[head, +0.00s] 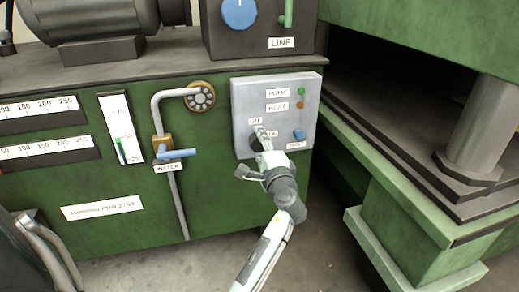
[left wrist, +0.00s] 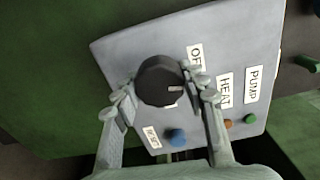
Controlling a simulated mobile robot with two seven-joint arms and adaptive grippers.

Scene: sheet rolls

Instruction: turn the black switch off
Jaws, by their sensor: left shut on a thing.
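The black switch (head: 256,143) is a round knob on a light grey control panel (head: 243,93). It shows clearly in the left wrist view (left wrist: 155,80), with a short pale mark on its face pointing right in that picture. A white label just below the knob is mostly hidden. My left gripper (head: 262,138) reaches the panel from below. Its fingers (left wrist: 166,98) stand on either side of the switch and are shut on it. My right gripper is in neither view.
The panel also has a blue button (head: 298,134), a green light (head: 301,91) and an orange light (head: 301,105). A pipe with a blue-handled water valve (head: 176,154) runs to the left. A green press frame (head: 410,200) stands at the right.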

